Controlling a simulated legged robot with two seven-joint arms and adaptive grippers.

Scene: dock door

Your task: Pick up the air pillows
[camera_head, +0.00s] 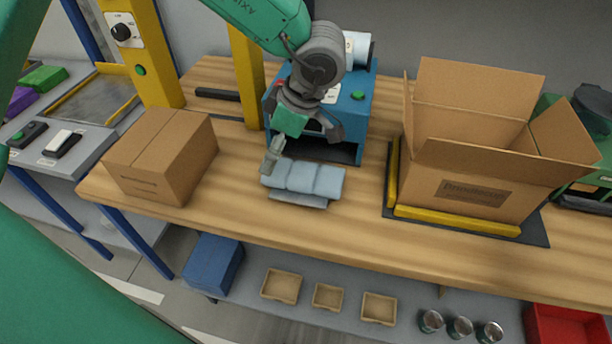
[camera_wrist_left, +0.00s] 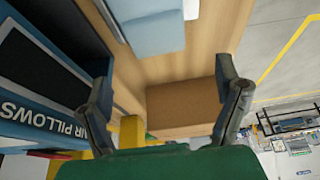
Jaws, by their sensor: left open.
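The air pillows (camera_head: 303,178) are a pale blue strip of several joined cushions, lying at the front of the blue air-pillow machine (camera_head: 357,98) on the wooden bench. My left gripper (camera_head: 303,143) is open and empty, just behind and above the strip, in front of the machine's dark opening. One finger comes down by the strip's left back corner; I cannot tell whether it touches. In the left wrist view the pillows (camera_wrist_left: 152,26) are at the top, beyond the spread fingertips (camera_wrist_left: 163,76), with nothing gripped. My right gripper is not in view.
A closed cardboard box (camera_head: 162,155) stands left on the bench (camera_head: 350,225). An open carton (camera_head: 465,185) sits right, within yellow edge strips (camera_head: 455,221). A yellow post (camera_head: 246,75) stands close left of the machine. Bench in front of the pillows is clear. Small trays (camera_head: 327,296) lie below.

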